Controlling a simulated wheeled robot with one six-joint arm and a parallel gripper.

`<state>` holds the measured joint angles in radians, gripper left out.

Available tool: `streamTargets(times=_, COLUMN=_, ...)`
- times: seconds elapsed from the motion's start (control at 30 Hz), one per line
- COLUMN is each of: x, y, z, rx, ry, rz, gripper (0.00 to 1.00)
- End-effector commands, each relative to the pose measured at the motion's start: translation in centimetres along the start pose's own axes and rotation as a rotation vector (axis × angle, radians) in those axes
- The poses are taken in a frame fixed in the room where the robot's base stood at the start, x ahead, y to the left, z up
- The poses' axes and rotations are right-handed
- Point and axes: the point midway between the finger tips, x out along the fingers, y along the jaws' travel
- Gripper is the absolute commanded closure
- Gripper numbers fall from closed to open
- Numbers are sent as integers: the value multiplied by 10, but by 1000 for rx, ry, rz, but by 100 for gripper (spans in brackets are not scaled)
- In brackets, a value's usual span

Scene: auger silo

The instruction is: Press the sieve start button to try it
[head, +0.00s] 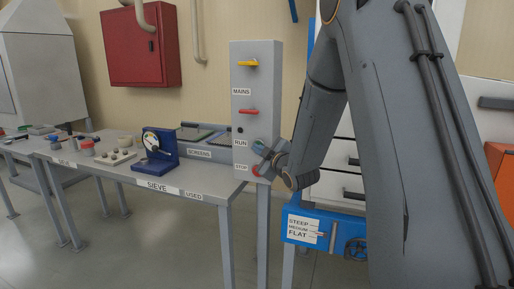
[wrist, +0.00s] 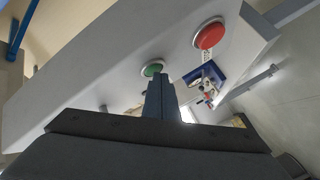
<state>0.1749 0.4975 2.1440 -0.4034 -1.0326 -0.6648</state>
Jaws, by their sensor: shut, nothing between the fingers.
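The tall grey control box (head: 254,90) carries a yellow MAINS lever (head: 248,64), a red lever (head: 248,111), a RUN label and a STOP label. The green button (wrist: 153,68) shows in the wrist view, with the red button (wrist: 209,35) to its right. The red button also shows in the head view (head: 256,171), beside STOP. My gripper (wrist: 160,82) is shut and empty. Its tips are right at the green button and cover its lower edge; I cannot tell whether they touch. In the head view my gripper is at the box's front, beside RUN.
A grey bench (head: 207,183) left of the box holds a blue stand with a dial (head: 157,151), screens and small jars. A blue panel (head: 322,226) marked STEEP, MEDIUM, FLAT is below my arm. A red cabinet (head: 140,47) hangs on the wall.

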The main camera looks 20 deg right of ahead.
Motion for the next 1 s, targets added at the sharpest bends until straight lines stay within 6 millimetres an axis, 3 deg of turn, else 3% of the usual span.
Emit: streamTargets(times=1.0, x=-14, y=-10, z=-10, rx=0, ry=0, rz=0, gripper=100)
